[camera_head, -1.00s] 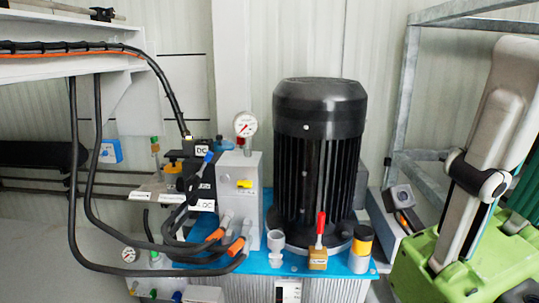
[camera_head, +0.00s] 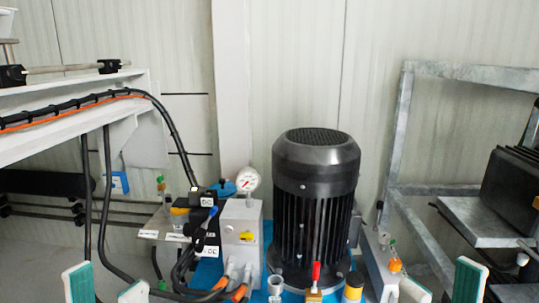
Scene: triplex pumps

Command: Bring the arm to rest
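My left gripper (camera_head: 106,286) shows at the bottom left edge. Its two white fingers with green pads stand upright and apart, with nothing between them. My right gripper (camera_head: 442,284) shows at the bottom right edge. Its two fingers are also apart and empty. Only the finger ends are in view; the arms and the rest of both grippers are below the frame. Neither gripper visibly touches anything.
A black finned motor (camera_head: 314,200) stands in the middle, beside a pressure gauge (camera_head: 247,179) and a grey valve block (camera_head: 240,235). Black hoses (camera_head: 105,205) hang from a white shelf (camera_head: 100,140). A galvanised frame (camera_head: 397,150) stands right.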

